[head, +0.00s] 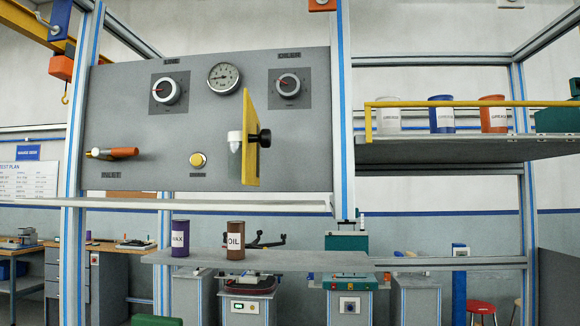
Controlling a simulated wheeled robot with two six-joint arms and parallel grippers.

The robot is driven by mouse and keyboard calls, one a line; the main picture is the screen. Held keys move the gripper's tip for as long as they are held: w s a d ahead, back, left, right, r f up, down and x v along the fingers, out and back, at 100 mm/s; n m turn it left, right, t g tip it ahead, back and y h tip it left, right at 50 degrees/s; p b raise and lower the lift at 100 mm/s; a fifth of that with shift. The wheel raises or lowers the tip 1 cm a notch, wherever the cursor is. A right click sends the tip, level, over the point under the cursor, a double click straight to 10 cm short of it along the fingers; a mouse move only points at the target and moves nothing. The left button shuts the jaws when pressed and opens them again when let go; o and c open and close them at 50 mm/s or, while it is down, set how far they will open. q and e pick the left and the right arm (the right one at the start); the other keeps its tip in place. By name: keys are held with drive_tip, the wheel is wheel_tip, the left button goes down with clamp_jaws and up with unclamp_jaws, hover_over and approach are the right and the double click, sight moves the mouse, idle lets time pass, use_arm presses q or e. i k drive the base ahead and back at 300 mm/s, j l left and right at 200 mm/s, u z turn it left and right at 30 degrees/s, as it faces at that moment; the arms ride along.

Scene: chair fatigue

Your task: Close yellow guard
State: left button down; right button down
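The yellow guard (251,140) is on the right part of the grey control panel (120,90). It is seen nearly edge-on and stands out from the panel, so it is swung open. A black knob (264,138) sticks out from its right face. A small white-capped bottle-like part (234,142) shows just left of the guard. Neither of my grippers is in the head view.
The panel also carries two dials, a gauge (223,77), a yellow button (198,160) and an orange-handled valve (112,153). A white ledge (200,204) runs below. WAX and OIL cans (236,238) stand on a lower shelf. A yellow-railed shelf (450,150) is at right.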

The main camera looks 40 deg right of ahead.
sight(252, 137)
drive_tip(key=z, duration=0.65)
drive_tip(key=l, duration=0.35)
drive_tip(key=i+l, duration=0.1)
drive_tip(key=l, duration=0.25)
drive_tip(key=z, duration=0.05)
